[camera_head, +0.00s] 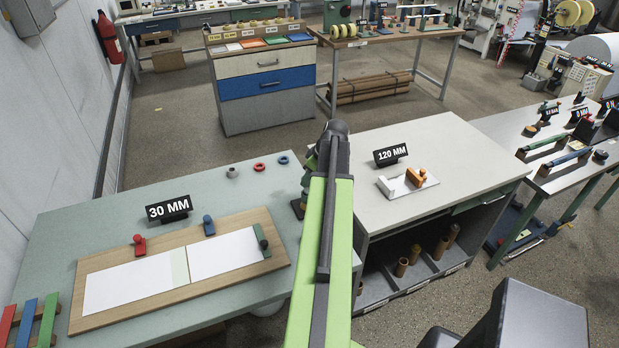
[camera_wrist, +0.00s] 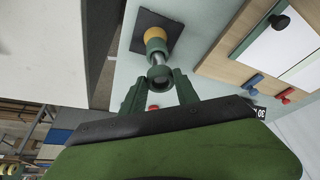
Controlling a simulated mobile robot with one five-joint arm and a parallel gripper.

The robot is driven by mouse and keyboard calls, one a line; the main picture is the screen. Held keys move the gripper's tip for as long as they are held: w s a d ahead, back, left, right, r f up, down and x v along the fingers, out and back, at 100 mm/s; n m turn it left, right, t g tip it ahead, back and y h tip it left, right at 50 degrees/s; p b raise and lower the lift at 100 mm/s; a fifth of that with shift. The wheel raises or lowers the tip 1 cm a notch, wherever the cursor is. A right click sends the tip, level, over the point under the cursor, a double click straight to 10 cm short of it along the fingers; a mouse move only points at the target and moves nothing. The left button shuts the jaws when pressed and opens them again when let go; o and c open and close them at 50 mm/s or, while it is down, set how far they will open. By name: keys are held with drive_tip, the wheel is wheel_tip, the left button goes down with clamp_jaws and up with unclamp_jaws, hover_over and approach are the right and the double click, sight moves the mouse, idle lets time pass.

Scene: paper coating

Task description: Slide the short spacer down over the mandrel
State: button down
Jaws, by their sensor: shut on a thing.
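My gripper (camera_wrist: 160,83) is shut on the short spacer (camera_wrist: 160,72), a small grey-green ring between its two green fingertips. The mandrel (camera_wrist: 157,59) is a shiny metal post on a black square base (camera_wrist: 178,36). The spacer is at the mandrel's free end, in line with it. I cannot tell whether the tip is inside the ring. A yellow ring (camera_wrist: 155,33) and a teal ring (camera_wrist: 155,45) are around the mandrel near its base. In the head view my arm hides the gripper, the spacer and most of the mandrel; only an edge of the base (camera_head: 297,208) shows.
A grey ring (camera_head: 232,172), a red ring (camera_head: 259,166) and a blue ring (camera_head: 283,160) lie on the green bench (camera_head: 75,215). A wooden board (camera_head: 85,285) with white sheets is on its front. A grey table (camera_head: 440,140) stands close on the right.

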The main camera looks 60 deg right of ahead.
drive_tip(key=shift+f+b, duration=0.5)
drive_tip(key=shift+f, duration=0.1)
drive_tip(key=c, duration=0.8)
unclamp_jaws()
drive_tip(key=shift+c, duration=0.2)
drive_tip(key=shift+r, duration=0.1)
drive_tip(key=p+v, duration=1.6)
drive_tip(key=v, duration=0.1)
drive_tip(key=shift+r, duration=0.15)
